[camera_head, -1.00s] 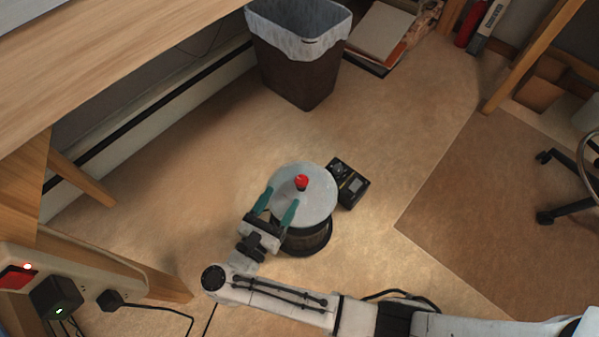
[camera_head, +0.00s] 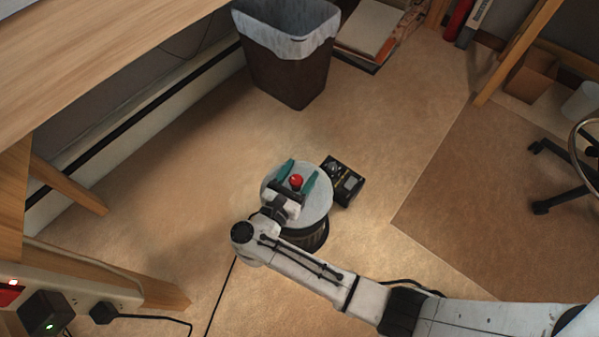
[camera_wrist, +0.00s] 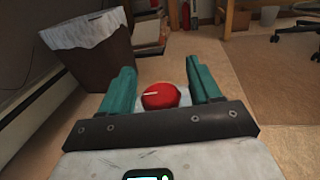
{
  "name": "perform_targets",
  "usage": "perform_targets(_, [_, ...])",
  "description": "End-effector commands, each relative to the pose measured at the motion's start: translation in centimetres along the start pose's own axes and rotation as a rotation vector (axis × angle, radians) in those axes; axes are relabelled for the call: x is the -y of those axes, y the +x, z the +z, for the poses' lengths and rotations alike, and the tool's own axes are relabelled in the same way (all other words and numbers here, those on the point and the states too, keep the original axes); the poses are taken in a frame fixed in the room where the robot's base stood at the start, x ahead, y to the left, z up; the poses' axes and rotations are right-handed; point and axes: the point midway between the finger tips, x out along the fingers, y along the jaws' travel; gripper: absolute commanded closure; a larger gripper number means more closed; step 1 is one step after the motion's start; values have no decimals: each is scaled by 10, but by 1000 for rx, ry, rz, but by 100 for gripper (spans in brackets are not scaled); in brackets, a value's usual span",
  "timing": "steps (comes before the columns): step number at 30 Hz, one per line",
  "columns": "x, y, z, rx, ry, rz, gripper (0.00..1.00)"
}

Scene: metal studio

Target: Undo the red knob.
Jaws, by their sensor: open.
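The red knob (camera_head: 297,180) sits on top of a round pedestal with a pale grey top (camera_head: 322,208) and a dark base. My gripper (camera_head: 299,172) is over the pedestal top with its teal fingers open, one on each side of the knob. In the wrist view the red knob (camera_wrist: 161,96) lies between the two teal fingers (camera_wrist: 163,84), with a gap to each side. A small pale line marks the knob's top. The gripper's palm hides most of the pedestal top in the wrist view.
A black device with a small screen (camera_head: 343,181) lies on the floor just right of the pedestal. A lined bin (camera_head: 290,75) stands behind. A wooden desk (camera_head: 90,60) is at the left, and a chair base (camera_head: 560,190) at the right. Floor between is clear.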

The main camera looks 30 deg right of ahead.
Motion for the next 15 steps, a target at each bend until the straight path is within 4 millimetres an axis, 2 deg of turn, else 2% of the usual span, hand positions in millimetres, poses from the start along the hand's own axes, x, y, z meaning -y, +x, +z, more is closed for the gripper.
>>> perform_targets(8, [0,2,0,0,0,0,37])
perform_targets(15, [0,2,0,0,0,0,58])
